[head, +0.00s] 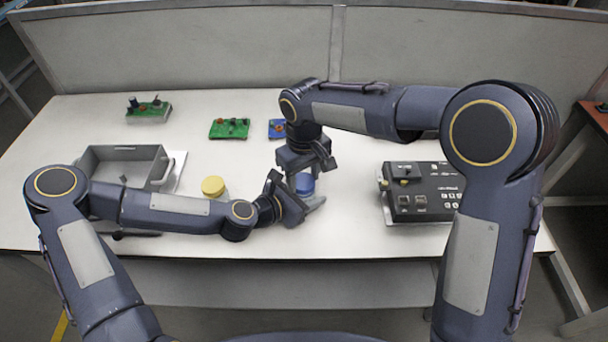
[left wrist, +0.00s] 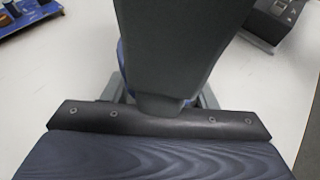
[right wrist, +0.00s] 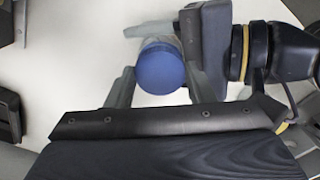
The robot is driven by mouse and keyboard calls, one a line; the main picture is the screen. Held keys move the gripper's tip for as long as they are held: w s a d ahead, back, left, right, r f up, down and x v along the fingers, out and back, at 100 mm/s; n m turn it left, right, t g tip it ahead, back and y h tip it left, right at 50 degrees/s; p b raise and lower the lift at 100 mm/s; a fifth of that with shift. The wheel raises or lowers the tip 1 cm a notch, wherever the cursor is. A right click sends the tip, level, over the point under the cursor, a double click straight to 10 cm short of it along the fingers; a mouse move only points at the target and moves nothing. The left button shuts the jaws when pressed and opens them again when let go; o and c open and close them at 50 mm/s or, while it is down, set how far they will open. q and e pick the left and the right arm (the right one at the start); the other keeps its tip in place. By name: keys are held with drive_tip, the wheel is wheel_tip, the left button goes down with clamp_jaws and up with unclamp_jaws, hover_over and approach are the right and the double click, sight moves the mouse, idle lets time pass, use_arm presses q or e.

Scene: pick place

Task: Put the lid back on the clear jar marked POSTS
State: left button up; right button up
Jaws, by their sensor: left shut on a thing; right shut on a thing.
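A round blue lid (head: 305,183) is between the fingers of my right gripper (head: 306,172), which points down from above. In the right wrist view the blue lid (right wrist: 160,68) sits between both fingertips, over a pale clear rim that looks like the jar (right wrist: 152,43). My left gripper (head: 300,205) reaches in low from the left and is shut around the jar below the lid. The jar's body is mostly hidden by the grippers, and no POSTS marking is readable. Whether the lid is seated or just above the rim cannot be told.
A second jar with a yellow lid (head: 213,186) stands left of my left gripper, close to its forearm. A grey bin (head: 164,174) is at left, a black control box (head: 425,192) at right. Circuit boards (head: 230,129) lie at the back.

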drive_tip(key=shift+s+d+f, duration=0.1)
drive_tip(key=shift+d+f, duration=0.05)
drive_tip(key=shift+f, duration=0.3)
drive_tip(key=shift+r, duration=0.2)
drive_tip(key=shift+s+a+r, duration=0.15)
drive_tip(key=shift+a+r, duration=0.05)
drive_tip(key=shift+r, duration=0.3)
idle(0.8)
drive_tip(key=shift+f, duration=0.65)
drive_tip(key=shift+d, duration=0.1)
idle(0.5)
drive_tip(key=shift+r, duration=0.2)
drive_tip(key=shift+a+r, duration=0.2)
drive_tip(key=shift+r, duration=0.3)
idle(0.7)
